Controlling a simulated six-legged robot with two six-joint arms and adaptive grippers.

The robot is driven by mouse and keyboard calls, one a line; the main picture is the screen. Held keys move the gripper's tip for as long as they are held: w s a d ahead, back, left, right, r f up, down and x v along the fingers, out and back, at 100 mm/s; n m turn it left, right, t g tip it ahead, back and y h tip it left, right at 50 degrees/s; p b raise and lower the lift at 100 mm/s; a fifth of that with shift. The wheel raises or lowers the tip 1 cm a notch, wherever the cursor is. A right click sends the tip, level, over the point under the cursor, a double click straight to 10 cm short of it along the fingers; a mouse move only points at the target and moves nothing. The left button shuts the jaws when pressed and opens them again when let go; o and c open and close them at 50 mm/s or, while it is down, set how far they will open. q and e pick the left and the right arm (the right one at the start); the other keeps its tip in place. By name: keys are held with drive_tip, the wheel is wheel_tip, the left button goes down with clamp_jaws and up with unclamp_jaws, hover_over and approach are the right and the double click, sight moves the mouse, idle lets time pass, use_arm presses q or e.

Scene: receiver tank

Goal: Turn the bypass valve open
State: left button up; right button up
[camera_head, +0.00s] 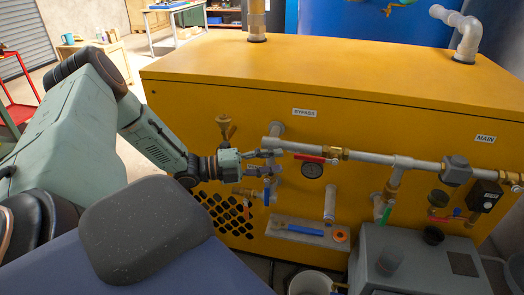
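The BYPASS label (304,112) is on the front of the yellow cabinet (220,105). Below it, a red lever (312,158) extends left from a brass valve body (341,153) on the grey horizontal pipe. The lever lies roughly along the pipe. My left gripper (270,161) is just left of the lever's free end, in front of the pipe's left end. Its dark fingers look spread, with a gap between them, and I see nothing held. Whether a finger touches the pipework is hard to tell. My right gripper is not in view.
A round gauge (312,170) hangs just under the red lever. Other valves have a green handle (386,214) and a blue handle (267,192). A shelf with a blue-handled tool (305,230) is below. A grey box (420,262) stands at lower right.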

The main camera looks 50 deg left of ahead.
use_arm(q)
drive_tip(key=shift+v, duration=1.3)
